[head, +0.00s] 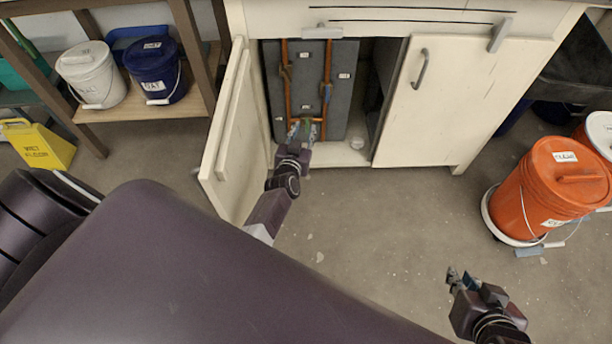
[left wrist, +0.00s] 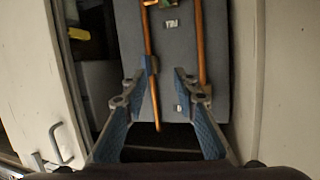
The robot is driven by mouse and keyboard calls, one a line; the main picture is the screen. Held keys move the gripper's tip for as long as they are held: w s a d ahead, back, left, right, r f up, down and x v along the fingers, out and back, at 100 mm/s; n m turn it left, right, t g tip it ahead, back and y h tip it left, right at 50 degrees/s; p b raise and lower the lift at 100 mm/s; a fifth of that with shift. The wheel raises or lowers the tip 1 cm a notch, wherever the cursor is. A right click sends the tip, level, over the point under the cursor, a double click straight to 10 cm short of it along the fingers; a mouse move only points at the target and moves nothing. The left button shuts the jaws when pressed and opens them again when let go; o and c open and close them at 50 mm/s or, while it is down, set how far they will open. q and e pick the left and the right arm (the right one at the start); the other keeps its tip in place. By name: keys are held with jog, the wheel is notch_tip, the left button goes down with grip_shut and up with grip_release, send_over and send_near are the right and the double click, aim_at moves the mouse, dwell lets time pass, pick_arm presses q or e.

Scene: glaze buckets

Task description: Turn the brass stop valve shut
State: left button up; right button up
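Copper pipes (head: 326,75) run up a grey panel (head: 308,80) inside the open cabinet, with small white labels beside them. Small fittings sit on the pipes; I cannot tell for sure which one is the brass stop valve. My left gripper (head: 301,128) is in front of the lower part of the panel and hides what lies behind it. In the left wrist view its two fingers (left wrist: 160,85) are apart, with pipe and panel beyond them. A brass-coloured piece (left wrist: 160,3) is cut off at that view's top edge. My right gripper (head: 461,278) is open and empty over the floor.
The open cabinet door (head: 228,140) stands close left of my left arm; the closed door (head: 437,100) is to the right. An orange bucket (head: 552,190) stands far right. A blue bucket (head: 155,68), a white bucket (head: 92,72) and a yellow sign (head: 40,146) are left.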

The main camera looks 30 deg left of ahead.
pick_arm(q)
jog(key=s+d+f+m+g+h+p, duration=0.1)
jog(key=s+d+f+g+p, duration=0.1)
jog(key=s+f, duration=0.3)
jog(key=s+d+f+m+g+h+p, duration=0.1)
jog(key=s+d+f+h+p, duration=0.1)
jog(key=s+d+f, duration=0.3)
jog(key=shift+s+d+f+g+p, duration=0.3)
jog(key=shift+s+f+g, duration=0.1)
jog(key=shift+s, duration=0.75)
jog(key=shift+r, duration=0.1)
